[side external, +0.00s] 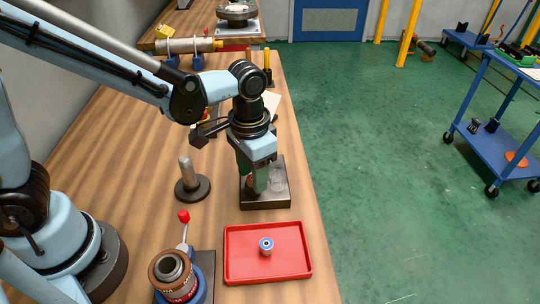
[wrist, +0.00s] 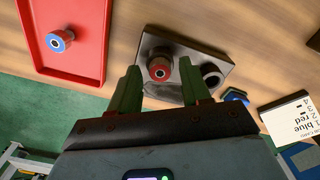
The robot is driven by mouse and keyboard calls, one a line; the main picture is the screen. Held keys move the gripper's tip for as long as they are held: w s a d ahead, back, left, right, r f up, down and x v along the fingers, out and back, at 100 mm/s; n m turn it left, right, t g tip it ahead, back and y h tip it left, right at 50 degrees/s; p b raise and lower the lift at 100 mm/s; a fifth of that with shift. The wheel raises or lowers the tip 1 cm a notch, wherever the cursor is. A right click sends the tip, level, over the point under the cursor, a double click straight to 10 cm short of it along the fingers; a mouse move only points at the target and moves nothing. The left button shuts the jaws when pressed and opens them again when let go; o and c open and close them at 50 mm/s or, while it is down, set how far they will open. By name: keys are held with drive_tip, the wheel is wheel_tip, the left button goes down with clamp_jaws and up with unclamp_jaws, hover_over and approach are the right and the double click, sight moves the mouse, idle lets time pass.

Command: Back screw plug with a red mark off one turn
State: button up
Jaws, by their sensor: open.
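The screw plug with a red mark (wrist: 160,69) sits upright in the dark block (wrist: 152,42) in the wrist view. It has a red band and a pale ring around a dark centre. My gripper (wrist: 160,82) is open, its two green fingers on either side of the plug, with gaps showing. In the side view my gripper (side external: 261,181) points down over the dark block (side external: 268,202), and its fingers largely hide the plug. A second plug, with a blue mark (side external: 267,245), stands in the red tray (side external: 235,273); it also shows in the wrist view (wrist: 60,40).
A dark ring-shaped opening (wrist: 211,76) lies beside the red plug. A printed card (wrist: 291,115) lists blue and red. In the side view, a post on a round base (side external: 190,182) and a vise with a pipe (side external: 172,265) and red-knobbed lever (side external: 184,218) stand left.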

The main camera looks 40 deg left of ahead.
drive_tip(key=shift+c, duration=0.4)
clamp_jaws()
drive_tip(key=n, duration=1)
drive_tip(key=shift+n, duration=0.3)
drive_tip(key=n, duration=0.3)
drive_tip(key=shift+n, duration=0.4)
